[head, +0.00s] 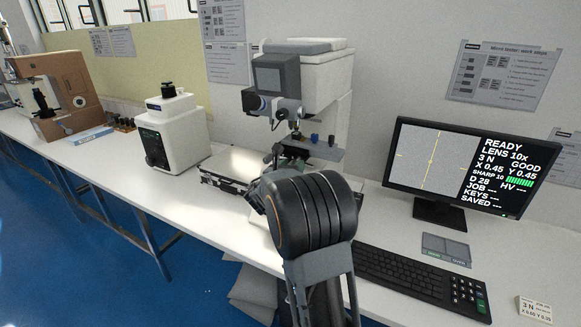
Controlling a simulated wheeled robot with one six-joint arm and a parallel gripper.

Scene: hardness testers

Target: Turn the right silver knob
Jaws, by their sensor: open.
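The micro hardness tester (325,85) stands on the white bench, with a dark screen on its head and a stage (312,149) below it. I cannot make out the right silver knob; my arm covers the area in front of and below the stage. Small blue parts (314,138) show on the stage. My gripper (272,160) is at the front left of the stage, mostly hidden behind my black arm joint. Its dark parts are small here; it is open. I cannot tell whether it touches anything.
A monitor (468,166) stands to the right, reading READY, LENS 10x. A keyboard (412,273) and a grey pad (446,249) lie before it. A white tester (172,132) stands left, with a brown tester (57,88) beyond. Bare bench (525,250) shows at the right.

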